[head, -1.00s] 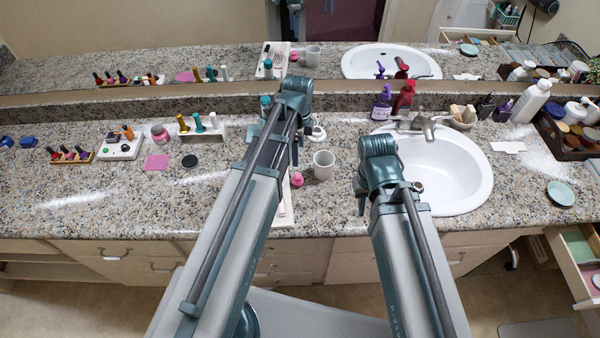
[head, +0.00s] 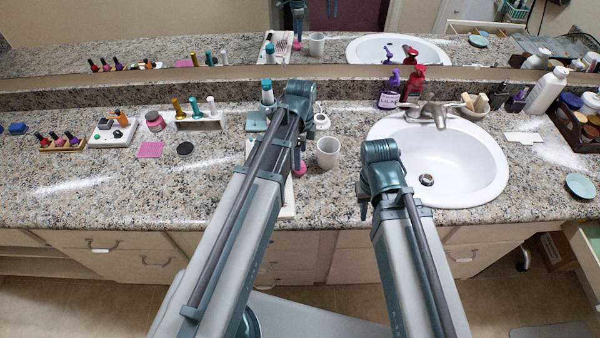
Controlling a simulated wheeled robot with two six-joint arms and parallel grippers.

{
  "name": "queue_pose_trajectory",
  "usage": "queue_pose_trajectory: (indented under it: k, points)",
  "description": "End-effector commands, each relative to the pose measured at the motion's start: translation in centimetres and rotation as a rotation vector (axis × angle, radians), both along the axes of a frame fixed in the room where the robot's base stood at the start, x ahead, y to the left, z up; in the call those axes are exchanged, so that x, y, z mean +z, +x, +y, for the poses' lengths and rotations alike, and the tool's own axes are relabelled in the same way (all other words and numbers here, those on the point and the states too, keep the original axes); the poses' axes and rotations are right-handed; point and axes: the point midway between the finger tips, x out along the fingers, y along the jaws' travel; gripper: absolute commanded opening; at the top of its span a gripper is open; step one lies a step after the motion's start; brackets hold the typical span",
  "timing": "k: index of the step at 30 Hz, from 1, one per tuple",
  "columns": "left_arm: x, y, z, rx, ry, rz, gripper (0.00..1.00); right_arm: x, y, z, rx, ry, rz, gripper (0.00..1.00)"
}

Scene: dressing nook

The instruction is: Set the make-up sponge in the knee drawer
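The make-up sponge looks to be the small pink rounded thing (head: 300,170) on the counter, left of a white mug. My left gripper (head: 299,158) points down right at the sponge, partly hidden behind its own arm; whether its fingers are apart or touch the sponge cannot be made out. My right gripper (head: 363,208) hangs down near the counter's front edge, left of the sink, with nothing visible in it; its finger gap does not show. An open drawer (head: 585,250) stands out at the right edge; I cannot tell whether it is the knee drawer.
The white mug (head: 328,153) stands close right of the sponge. The sink (head: 465,185) is further right, with pump bottles (head: 390,92) behind it. A white tray (head: 288,210) lies partly under my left arm. Nail polishes (head: 60,142) stand at left. The front left counter is clear.

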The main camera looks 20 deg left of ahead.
Motion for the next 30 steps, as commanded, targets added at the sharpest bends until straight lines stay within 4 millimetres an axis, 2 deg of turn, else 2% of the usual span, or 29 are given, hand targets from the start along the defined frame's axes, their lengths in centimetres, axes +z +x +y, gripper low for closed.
queue_pose_trajectory:
  k: [7, 18, 27, 30]
  points:
    - [-0.8, -0.1, 0.1, 0.0, 0.0, 0.0, 0.82, -0.8, 0.0, 0.0, 0.0, 0.0, 0.0, 0.25]
    - [-5.1, -0.3, 0.3, 0.0, 0.0, 0.0, 0.82, -5.1, 0.0, 0.0, 0.0, 0.0, 0.0, 0.25]
    - [-5.1, -0.3, 0.2, 0.0, 0.0, 0.0, 0.82, -5.1, 0.0, 0.0, 0.001, 0.0, 0.0, 0.25]
    - [-5.0, -0.3, 0.2, 0.0, 0.0, 0.0, 0.64, -5.1, 0.0, 0.0, 0.001, 0.0, 0.0, 0.25]
